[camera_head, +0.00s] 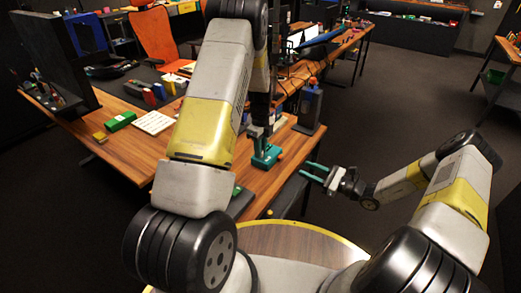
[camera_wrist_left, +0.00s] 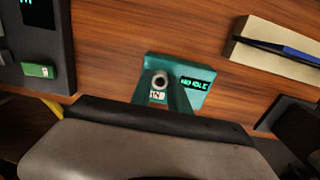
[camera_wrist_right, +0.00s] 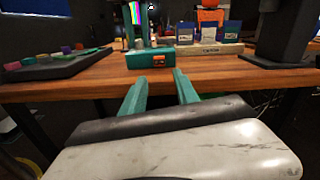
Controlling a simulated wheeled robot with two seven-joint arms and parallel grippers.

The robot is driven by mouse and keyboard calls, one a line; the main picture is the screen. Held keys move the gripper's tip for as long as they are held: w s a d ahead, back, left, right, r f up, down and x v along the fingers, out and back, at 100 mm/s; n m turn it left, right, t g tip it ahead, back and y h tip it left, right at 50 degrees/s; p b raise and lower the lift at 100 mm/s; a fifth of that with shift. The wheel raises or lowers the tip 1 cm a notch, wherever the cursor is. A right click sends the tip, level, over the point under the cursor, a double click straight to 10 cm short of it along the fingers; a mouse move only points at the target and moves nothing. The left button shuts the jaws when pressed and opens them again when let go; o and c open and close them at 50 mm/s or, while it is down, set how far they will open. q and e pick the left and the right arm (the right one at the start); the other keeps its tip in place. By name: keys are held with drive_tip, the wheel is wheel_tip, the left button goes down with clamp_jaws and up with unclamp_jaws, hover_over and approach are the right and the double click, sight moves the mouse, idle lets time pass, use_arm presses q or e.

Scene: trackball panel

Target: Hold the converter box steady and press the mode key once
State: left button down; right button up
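The teal converter box (camera_head: 266,158) sits on the desk near its front corner. In the left wrist view it (camera_wrist_left: 196,70) shows a grey round post (camera_wrist_left: 160,79), a white label and a small display with green letters. My left gripper (camera_head: 261,137) is over it, its fingers closed in on both sides of the post; actual contact is hard to see. In the right wrist view the box's front face (camera_wrist_right: 140,60) carries an orange key (camera_wrist_right: 158,62). My right gripper (camera_head: 316,176) is open and empty, off the desk edge and apart from the box, with its fingers pointing towards it.
The desk strip (camera_wrist_right: 95,82) before the key is clear.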

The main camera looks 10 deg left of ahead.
clamp_jaws()
idle(1.7)
